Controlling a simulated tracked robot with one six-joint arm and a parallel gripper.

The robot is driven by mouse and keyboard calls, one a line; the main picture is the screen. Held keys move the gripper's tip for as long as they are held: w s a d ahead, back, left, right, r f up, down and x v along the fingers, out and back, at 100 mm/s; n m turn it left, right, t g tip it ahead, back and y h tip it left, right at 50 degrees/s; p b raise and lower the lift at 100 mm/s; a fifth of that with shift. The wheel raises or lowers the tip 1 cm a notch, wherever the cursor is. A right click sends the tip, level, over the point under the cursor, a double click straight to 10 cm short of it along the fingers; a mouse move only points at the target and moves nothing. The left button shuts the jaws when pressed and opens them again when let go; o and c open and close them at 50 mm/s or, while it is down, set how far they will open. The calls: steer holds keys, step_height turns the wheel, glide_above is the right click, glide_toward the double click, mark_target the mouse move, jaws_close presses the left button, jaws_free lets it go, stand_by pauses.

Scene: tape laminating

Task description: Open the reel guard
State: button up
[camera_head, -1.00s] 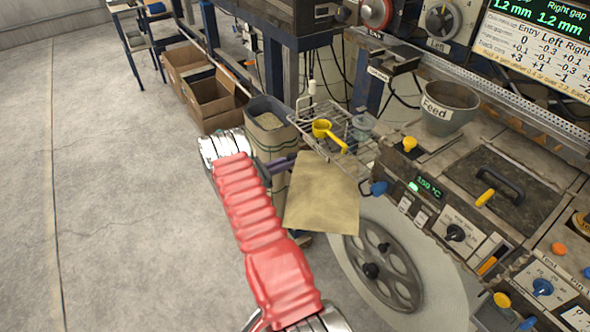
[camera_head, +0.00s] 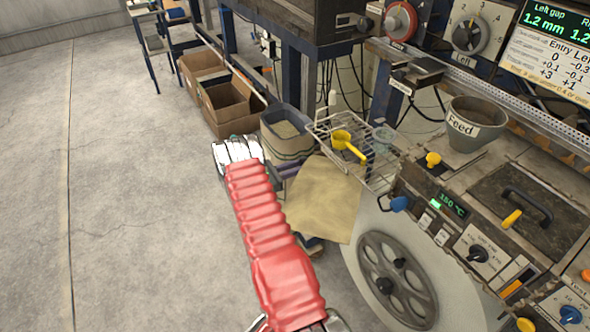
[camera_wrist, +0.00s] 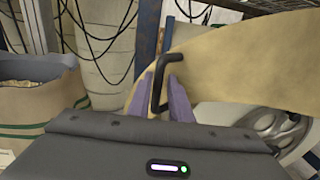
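In the head view my gripper (camera_head: 288,171) is mostly hidden behind my red-sleeved arm and the guard. The guard stands at an angle to the reel's face.
A bin of pellets (camera_head: 287,132) stands close behind my gripper, with cardboard boxes (camera_head: 232,103) beyond it. A wire basket with a yellow scoop (camera_head: 347,143) juts out above the guard. The control panel (camera_head: 480,250) is at right. Open concrete floor (camera_head: 130,220) lies at left.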

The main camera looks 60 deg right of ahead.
steer(key=shift+s, duration=0.1)
steer(key=v, duration=1.3)
steer(key=shift+w+a, duration=0.25)
steer(key=shift+a, duration=0.05)
steer(key=shift+f, duration=0.15)
steer(key=s+a+f+m+y, duration=0.4)
steer(key=s+a+f+y, duration=0.1)
steer(key=s+a+y, duration=0.15)
steer(key=s+a+r+m+t+y, duration=0.3)
steer(key=a+r+m+y, duration=0.1)
steer(key=a+r, duration=0.8)
steer(key=s+a+r+m+t+y, duration=0.2)
steer(key=a+r+m+t+y, duration=0.15)
steer(key=a+r, duration=0.8)
steer(key=s+a+r+t+y, duration=0.1)
steer(key=s+a+r+t, duration=0.2)
steer(key=a+r, duration=0.4)
steer(key=s+a+r+t, duration=0.4)
steer(key=s+a+r, duration=0.1)
steer(key=a+r, duration=0.2)
steer(key=shift+s+r+m+y, duration=0.2)
steer(key=shift+r+m+y, duration=0.2)
steer(key=shift+r+m, duration=0.05)
